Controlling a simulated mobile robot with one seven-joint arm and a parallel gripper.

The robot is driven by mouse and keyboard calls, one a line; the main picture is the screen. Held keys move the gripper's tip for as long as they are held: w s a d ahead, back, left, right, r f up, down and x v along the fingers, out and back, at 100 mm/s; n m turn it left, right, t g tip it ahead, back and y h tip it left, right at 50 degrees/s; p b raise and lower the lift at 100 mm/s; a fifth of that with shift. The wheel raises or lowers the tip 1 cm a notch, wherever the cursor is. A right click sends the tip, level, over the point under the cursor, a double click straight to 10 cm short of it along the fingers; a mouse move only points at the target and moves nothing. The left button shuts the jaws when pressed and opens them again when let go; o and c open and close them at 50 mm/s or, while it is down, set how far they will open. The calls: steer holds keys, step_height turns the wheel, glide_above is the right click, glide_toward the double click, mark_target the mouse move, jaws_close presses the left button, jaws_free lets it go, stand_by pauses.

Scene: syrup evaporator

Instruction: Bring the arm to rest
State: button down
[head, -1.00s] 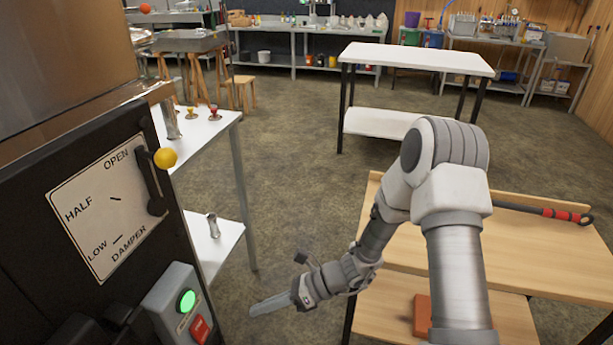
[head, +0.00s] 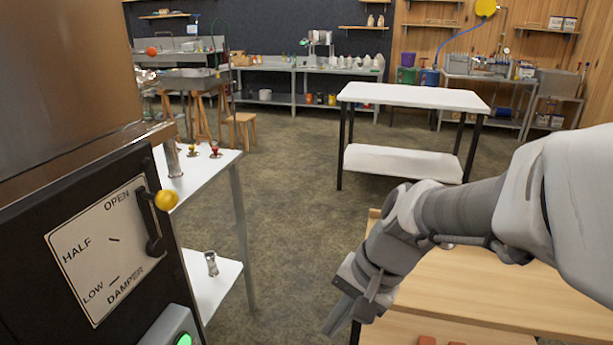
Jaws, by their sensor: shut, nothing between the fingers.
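My gripper (head: 343,312) is in the lower middle of the head view, at the end of my grey arm, which comes in from the right. Its fingers are shut with nothing between them and point down and to the left. It hangs in front of the left edge of the wooden table (head: 480,290), apart from the black cabinet on the left. My upper arm hides the right part of that table.
The black cabinet carries a damper plate (head: 108,250) and a lever with a yellow knob (head: 166,200), set near OPEN. A green button (head: 184,340) glows below. A white shelf table (head: 200,180) stands beside it. A white table (head: 415,97) stands behind. Floor between is clear.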

steer(key=s+d+r+n+t+h+p, duration=0.1)
steer(key=s+d+r+n+t+h, duration=0.4)
steer(key=d+r, duration=0.5)
step_height(320, 180, up, 18)
steer(key=s+p, duration=0.1)
steer(key=p, duration=1.7)
steer(key=shift+a+n+y+p, duration=0.25)
steer(key=shift+n+y+p, duration=0.05)
steer(key=shift+n+y, duration=0.1)
steer(key=shift+a, duration=0.1)
